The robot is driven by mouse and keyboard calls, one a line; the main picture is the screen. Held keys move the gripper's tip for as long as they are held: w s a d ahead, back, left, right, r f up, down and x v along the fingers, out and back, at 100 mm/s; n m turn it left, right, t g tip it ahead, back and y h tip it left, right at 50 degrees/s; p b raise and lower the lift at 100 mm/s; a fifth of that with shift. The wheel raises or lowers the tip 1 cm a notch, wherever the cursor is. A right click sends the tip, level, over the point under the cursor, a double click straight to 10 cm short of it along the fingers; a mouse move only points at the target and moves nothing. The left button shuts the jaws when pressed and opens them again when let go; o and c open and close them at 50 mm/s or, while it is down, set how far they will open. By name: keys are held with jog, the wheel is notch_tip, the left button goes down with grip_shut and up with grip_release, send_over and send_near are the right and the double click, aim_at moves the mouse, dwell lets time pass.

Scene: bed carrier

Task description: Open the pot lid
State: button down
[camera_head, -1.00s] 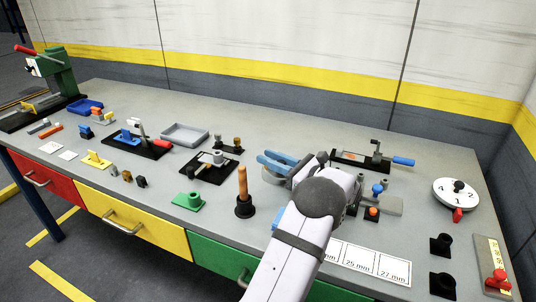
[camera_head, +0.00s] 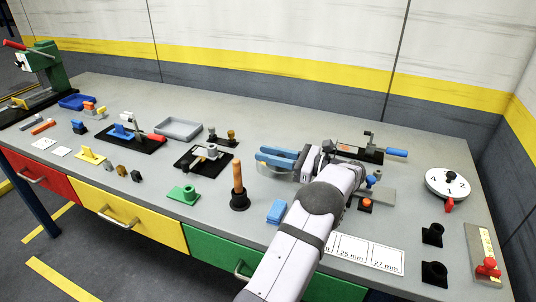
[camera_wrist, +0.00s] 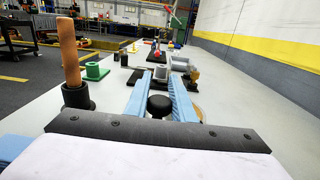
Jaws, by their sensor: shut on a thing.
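My gripper (camera_head: 272,158) is low over the pot (camera_head: 268,170), a pale round vessel in the middle of the table. In the wrist view, my gripper's long blue fingers (camera_wrist: 157,90) lie on either side of the lid's round black knob (camera_wrist: 159,105) and are shut on it. A tan rim of the pot (camera_wrist: 199,112) shows beside the right finger. The fingers and palm hide most of the lid, so I cannot tell whether it sits on the pot or is raised.
A wooden-handled plunger (camera_head: 238,190) and a blue block (camera_head: 277,212) stand close by. A black-based fixture with a blue handle (camera_head: 372,154) is behind my wrist. A white numbered dial (camera_head: 447,183) is at the right. The wall runs behind the table.

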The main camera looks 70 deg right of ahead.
jog(key=shift+r, duration=0.1)
jog(key=c, duration=1.5)
grip_release()
notch_tip(320, 180, up, 10)
